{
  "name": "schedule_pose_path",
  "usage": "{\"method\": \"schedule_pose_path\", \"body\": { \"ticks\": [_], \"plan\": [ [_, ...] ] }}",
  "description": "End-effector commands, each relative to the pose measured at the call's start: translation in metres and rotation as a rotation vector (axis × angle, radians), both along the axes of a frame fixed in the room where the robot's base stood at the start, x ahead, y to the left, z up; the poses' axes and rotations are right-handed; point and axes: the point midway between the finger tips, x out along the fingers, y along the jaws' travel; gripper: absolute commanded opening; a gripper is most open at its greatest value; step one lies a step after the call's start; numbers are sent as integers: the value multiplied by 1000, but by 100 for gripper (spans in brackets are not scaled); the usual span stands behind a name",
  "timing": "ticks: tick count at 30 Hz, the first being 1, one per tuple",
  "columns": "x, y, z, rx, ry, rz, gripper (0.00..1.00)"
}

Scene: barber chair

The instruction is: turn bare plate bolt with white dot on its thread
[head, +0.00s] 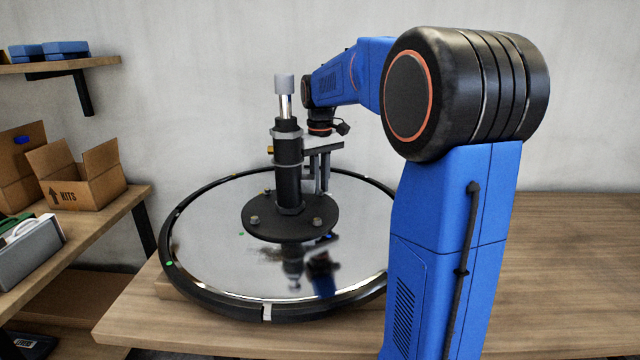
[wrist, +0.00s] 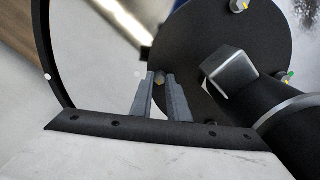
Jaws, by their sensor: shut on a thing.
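The round black base plate (head: 290,232) of the column stands on the mirror-like disc. Bolts show at its front left (head: 254,220) and front right (head: 317,222). In the wrist view the plate (wrist: 215,35) carries a bolt with a yellow-green mark (wrist: 238,5) and another with a green mark (wrist: 281,79). My gripper (head: 321,188) reaches down behind the column. In the wrist view its two grey fingers (wrist: 161,76) are shut on a brassy bolt (wrist: 161,78) at the plate's edge. A faint pale spot lies left of the fingertips; I cannot tell whether it is this bolt's white dot.
The black column (head: 289,160) with its pale-capped rod (head: 284,84) rises close beside my gripper. A raised black rim (head: 215,308) rings the disc. The wooden table (head: 575,250) is clear at right. Shelves with an open cardboard box (head: 85,185) stand at left.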

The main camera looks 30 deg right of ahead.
Motion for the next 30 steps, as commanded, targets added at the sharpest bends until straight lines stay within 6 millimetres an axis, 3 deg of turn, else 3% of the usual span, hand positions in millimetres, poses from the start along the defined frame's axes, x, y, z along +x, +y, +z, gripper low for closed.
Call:
{"method": "schedule_pose_path", "body": {
  "ticks": [30],
  "plan": [
    [1,0,1,0,-4,-923,0]
  ]
}}
